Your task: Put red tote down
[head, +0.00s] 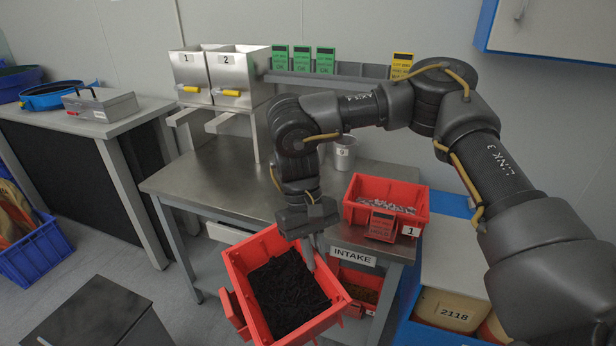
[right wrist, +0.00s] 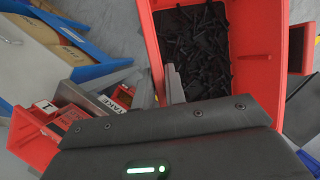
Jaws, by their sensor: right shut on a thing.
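A red tote (head: 235,270) full of small black parts hangs tilted in front of the steel table's front edge in the head view. My right gripper (head: 309,250) comes down from above and is shut on the tote's rim on the side toward the table. In the right wrist view the tote (right wrist: 276,75) fills the upper right, and the gripper's fingers (right wrist: 160,88) are at its wall. My left gripper is not in view.
The steel table (head: 210,180) has clear room at its left and middle. A second red tote (head: 352,212) marked 1 stands at its right. Two steel hoppers (head: 228,70) stand behind. Another red bin (head: 378,284) sits below the INTAKE label (head: 353,256). A dark box top (head: 95,318) is at lower left.

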